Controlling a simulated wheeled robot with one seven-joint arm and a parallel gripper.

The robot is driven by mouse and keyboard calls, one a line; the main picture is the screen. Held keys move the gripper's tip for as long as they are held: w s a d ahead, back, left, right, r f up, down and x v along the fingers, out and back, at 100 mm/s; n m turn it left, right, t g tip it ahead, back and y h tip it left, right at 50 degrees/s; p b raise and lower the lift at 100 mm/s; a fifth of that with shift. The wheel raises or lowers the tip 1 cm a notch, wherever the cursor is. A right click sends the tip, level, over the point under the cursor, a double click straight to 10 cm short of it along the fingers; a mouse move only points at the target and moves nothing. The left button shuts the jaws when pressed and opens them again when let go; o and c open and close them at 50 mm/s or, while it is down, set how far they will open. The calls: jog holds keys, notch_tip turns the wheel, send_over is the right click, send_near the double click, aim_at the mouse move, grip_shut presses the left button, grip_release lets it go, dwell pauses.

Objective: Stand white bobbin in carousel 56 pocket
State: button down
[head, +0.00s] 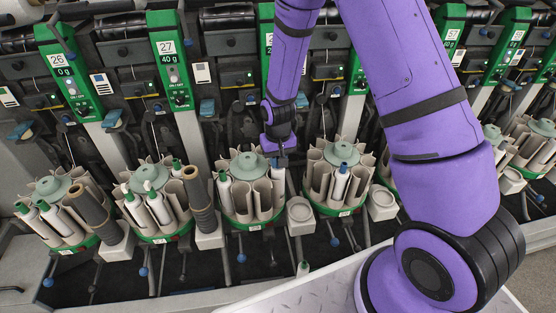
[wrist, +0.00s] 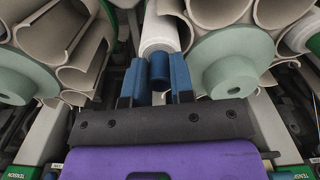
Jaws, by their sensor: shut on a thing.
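My gripper (head: 281,158) is shut on a white bobbin (head: 278,172), at the right side of the middle carousel (head: 238,215). In the wrist view the fingers (wrist: 155,88) grip the blue top end of the white bobbin (wrist: 160,35). The bobbin's lower end is out of sight, so I cannot tell whether it is inside a pocket. Beige pockets and a pale green hub show on each side of it. Another carousel (head: 327,208) stands just right of my gripper. The number 56 is not legible; my arm covers some of the panels.
A brown tube (head: 200,200) stands between carousels. A square cup (head: 299,212) sits between the middle and right carousels. A pale metal surface (head: 310,290) lies in front.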

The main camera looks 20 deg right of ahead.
jog(key=shift+r, duration=0.15)
jog(key=shift+s+a+r, duration=0.1)
jog(key=shift+a+r, duration=0.1)
jog(key=shift+r, duration=0.85)
jog(key=shift+s+a+r, duration=0.1)
jog(key=shift+a+r, duration=0.1)
jog(key=shift+r, duration=0.95)
jog(key=shift+r, duration=2.15)
jog(key=shift+r, duration=2.25)
